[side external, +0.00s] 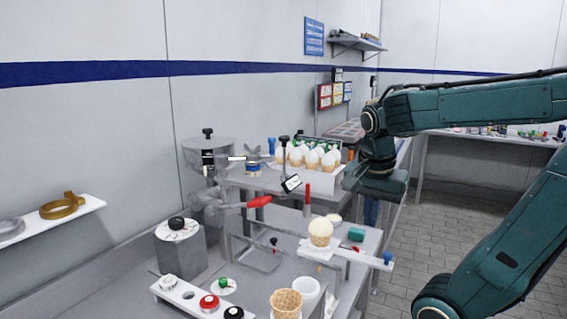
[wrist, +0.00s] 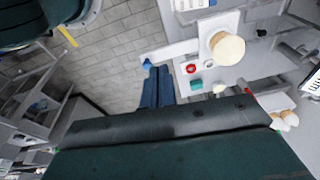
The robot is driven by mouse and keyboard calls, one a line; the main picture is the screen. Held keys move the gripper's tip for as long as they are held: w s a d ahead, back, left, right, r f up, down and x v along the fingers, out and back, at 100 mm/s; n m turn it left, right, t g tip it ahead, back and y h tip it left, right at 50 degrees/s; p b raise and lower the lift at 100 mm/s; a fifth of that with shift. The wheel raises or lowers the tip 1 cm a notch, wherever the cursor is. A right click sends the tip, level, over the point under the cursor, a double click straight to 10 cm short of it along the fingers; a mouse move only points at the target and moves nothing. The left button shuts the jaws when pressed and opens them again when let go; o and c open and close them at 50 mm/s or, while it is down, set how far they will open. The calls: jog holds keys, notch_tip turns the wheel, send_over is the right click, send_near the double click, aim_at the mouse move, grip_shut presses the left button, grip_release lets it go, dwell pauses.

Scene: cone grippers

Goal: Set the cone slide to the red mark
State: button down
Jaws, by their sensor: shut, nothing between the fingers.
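The cone slide is a pale bar (side external: 345,254) with a blue knob (side external: 388,258) at its right end. A cone with a cream-coloured scoop (side external: 320,232) stands upright on it. In the wrist view the bar (wrist: 175,51), its blue knob (wrist: 146,62) and the scoop (wrist: 226,48) show from above. My gripper (side external: 371,220) hangs fingers down, behind and above the knob in the side view. In the wrist view its blue fingers (wrist: 157,70) are together and empty, close to the knob; contact cannot be told. I cannot make out which red spot is the mark.
A teal block (side external: 356,234) lies behind the slide, and a red post (side external: 307,194) rises nearby. A red-handled machine (side external: 215,205) stands left. Several white-topped cones (side external: 312,157) stand in a rack behind. An empty cone (side external: 286,303) is in front. Open floor lies right.

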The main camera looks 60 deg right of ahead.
jog(key=s+d+m+g+y, duration=0.3)
jog(key=s+d+m, duration=0.3)
jog(key=m, duration=1.3)
jog(key=shift+d+f+g, duration=0.3)
jog(key=shift+d+g, duration=0.05)
jog(key=shift+g, duration=0.35)
jog(key=shift+s+f, duration=0.1)
notch_tip(320, 180, down, 10)
jog(key=shift+w, duration=0.35)
